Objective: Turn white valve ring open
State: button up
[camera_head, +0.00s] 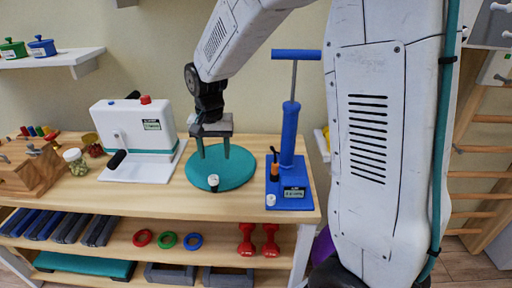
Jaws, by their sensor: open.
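A round teal cushion (231,174) lies on the wooden table top. A small white knob-like piece with a dark top (213,184) stands at its front edge; it looks like the valve ring, but is too small to tell its turn. My gripper (213,156) points down over the cushion, behind the white piece in the picture. Its two grey fingers are apart with nothing between them. I cannot tell whether the fingertips touch the cushion. A similar small white piece (270,200) sits on the base of the blue pump (289,135), to the right.
An orange-handled tool (275,168) stands by the pump. A white machine (136,125) with a tray is left of the cushion. A jar (75,162) and wooden block (28,168) stand further left. Red dumbbells (246,240) and coloured rings (166,240) lie on the shelf below.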

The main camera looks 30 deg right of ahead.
jog(key=s+d+r+n, duration=0.1)
jog(key=s+r+n, duration=0.1)
jog(key=s+r, duration=0.3)
jog(key=s+r+n, duration=0.2)
jog(key=s+r, duration=0.3)
jog(key=s, duration=0.8)
jog(key=shift+s+d+r+t, duration=0.2)
jog(key=shift+d+r+t, duration=0.1)
jog(key=shift+d+r, duration=0.1)
jog(key=shift+c, duration=0.3)
